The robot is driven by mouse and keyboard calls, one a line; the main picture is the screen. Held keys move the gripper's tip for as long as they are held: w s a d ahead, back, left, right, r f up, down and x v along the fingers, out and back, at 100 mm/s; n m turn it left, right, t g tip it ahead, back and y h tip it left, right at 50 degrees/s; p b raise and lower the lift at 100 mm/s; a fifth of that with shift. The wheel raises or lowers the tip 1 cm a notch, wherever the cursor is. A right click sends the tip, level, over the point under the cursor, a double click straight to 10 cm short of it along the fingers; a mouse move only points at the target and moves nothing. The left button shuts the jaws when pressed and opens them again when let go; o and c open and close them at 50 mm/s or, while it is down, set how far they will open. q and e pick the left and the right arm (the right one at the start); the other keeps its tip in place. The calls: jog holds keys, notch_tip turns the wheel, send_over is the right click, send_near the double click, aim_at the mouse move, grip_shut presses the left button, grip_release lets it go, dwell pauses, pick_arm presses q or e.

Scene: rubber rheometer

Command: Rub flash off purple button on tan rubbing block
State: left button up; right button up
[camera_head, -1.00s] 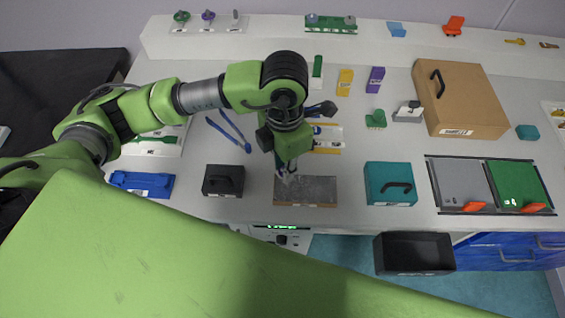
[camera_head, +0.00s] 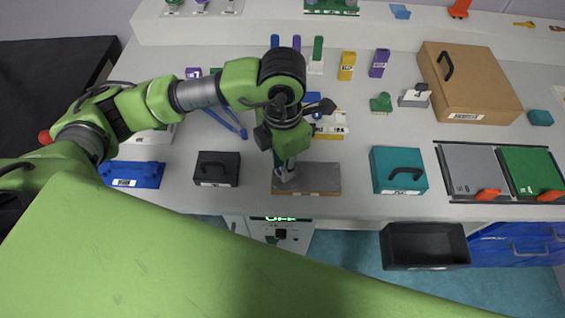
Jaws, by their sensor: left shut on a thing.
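The rubbing block (camera_head: 318,179) is a flat slab with a grey top and a tan lower edge. It lies near the front edge of the white bench in the head view. My left gripper (camera_head: 284,173) points down over the left part of the block, with its tips at or just above the grey top. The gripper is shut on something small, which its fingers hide. I cannot make out the purple button or its flash there. My right gripper is not in view.
A black box (camera_head: 217,169) stands left of the block and a teal box (camera_head: 398,170) right of it. A blue tray (camera_head: 135,175) lies further left. An open black bin (camera_head: 425,246) sits below the bench front. Blue tongs (camera_head: 225,122) lie behind the black box.

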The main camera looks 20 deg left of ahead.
pick_arm(q)
jog(key=shift+f+b, duration=0.45)
jog(key=shift+b, duration=0.1)
dwell(0.9)
jog(key=shift+d+f+b, duration=0.1)
jog(key=shift+b, duration=0.3)
dwell(1.4)
